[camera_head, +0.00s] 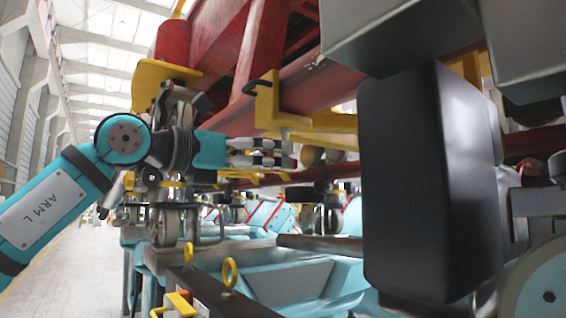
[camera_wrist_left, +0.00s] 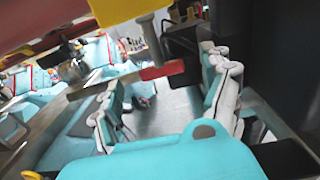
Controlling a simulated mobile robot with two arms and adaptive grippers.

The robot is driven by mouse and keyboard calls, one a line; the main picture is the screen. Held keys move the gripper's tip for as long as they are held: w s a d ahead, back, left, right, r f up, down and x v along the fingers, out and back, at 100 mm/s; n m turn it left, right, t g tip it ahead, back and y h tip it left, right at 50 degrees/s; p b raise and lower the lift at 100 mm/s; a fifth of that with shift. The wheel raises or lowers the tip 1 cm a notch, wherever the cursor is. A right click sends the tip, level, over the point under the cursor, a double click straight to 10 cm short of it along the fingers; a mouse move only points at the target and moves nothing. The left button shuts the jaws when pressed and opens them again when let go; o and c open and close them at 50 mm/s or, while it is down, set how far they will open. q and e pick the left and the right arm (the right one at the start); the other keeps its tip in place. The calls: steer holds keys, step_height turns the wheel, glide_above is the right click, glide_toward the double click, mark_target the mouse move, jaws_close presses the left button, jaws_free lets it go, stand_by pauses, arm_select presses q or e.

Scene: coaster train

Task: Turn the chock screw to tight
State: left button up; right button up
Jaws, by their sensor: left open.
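My left gripper (camera_head: 287,153) reaches in from the left below a yellow bracket (camera_head: 290,118) on the red train frame. In the left wrist view its two teal-and-white fingers stand apart, so the left gripper (camera_wrist_left: 163,88) is open. A red handle piece (camera_wrist_left: 163,71) shows between and beyond the fingertips, under a grey shaft (camera_wrist_left: 151,36) that comes down from yellow metal; this looks like the chock screw. I cannot tell whether the fingers touch it. In the head view the screw is hard to pick out behind the fingers. My right gripper is not in view.
A large dark block (camera_head: 415,185) fills the right of the head view, close to the camera. Red beams (camera_head: 320,85) run overhead. Yellow ring bolts (camera_head: 229,273) and teal supports (camera_head: 300,280) lie below. An open walkway (camera_head: 75,265) runs along the left.

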arm_select(q)
steer(key=v, duration=0.7)
steer(key=shift+a, duration=0.15)
steer(key=shift+s, duration=0.1)
